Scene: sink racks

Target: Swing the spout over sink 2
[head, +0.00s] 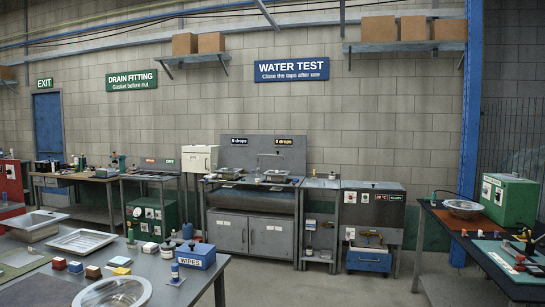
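Against the back wall, under the WATER TEST sign (292,69), stands a grey bench (251,200) with a tall dark backboard (262,151). Basin-like shapes sit on its top, at left and right; I cannot read any sink number there, so I cannot tell which is sink 2. A thin spout-like shape (278,158) shows at the right part of the backboard, too small to tell which way it points. Neither of my grippers is in view.
A near table (190,278) at lower left holds loose sinks, small blocks and a blue WIPES box (195,256). A dark table (440,238) with a green machine (509,200) stands at right, beside a blue post (471,110). Open floor lies between them.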

